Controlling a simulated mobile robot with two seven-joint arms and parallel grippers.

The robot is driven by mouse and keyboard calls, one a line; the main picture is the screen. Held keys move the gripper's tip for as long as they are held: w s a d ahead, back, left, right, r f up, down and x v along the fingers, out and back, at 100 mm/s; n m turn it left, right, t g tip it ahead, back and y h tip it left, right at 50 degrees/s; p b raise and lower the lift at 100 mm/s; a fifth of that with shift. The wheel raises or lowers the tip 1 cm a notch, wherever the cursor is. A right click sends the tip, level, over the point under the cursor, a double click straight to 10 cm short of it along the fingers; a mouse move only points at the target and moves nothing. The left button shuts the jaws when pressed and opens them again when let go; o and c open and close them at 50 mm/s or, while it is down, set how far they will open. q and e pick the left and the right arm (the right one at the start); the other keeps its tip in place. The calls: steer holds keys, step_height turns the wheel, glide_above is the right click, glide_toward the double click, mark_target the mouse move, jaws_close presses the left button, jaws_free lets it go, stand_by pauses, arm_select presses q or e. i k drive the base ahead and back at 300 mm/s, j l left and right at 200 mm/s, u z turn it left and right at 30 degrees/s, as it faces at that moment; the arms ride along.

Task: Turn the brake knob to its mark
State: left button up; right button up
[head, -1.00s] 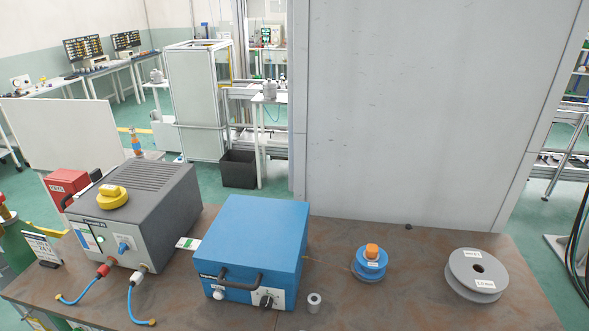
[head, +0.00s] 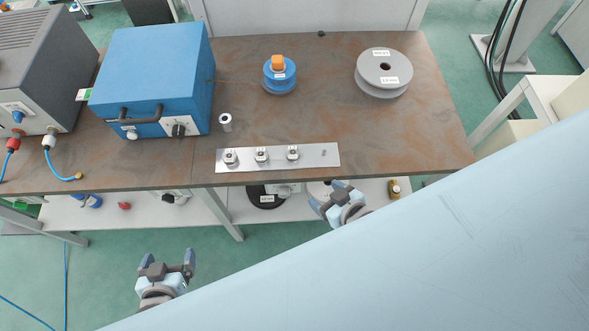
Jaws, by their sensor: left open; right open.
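An orange knob (head: 278,62) sits on top of a blue spool-shaped hub (head: 280,82) on the brown bench, right of the blue box. I cannot make out a mark on it. A small label shows on the hub's front. My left gripper (head: 168,259) is open and empty, low in front of the bench and well away from the knob. My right gripper (head: 326,196) is open and empty, just off the bench's front edge, below and right of the knob in the picture. Neither gripper touches anything on the bench.
The blue box (head: 150,70) with a black handle stands left of the hub, a small grey cylinder (head: 225,122) beside it. A grey spool (head: 384,73) stands to the right. A metal plate (head: 325,155) with several small fittings lies near the front edge (head: 400,174).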

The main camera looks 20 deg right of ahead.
mark_target(283, 193)
steer(key=l+u, duration=0.1)
steer(key=l, duration=0.25)
steer(key=k+l+u, duration=0.1)
steer(key=l, duration=0.25)
steer(key=k+l+u, duration=0.1)
steer(key=l, duration=0.25)
steer(key=l+u, duration=0.5)
steer(key=l, duration=0.15)
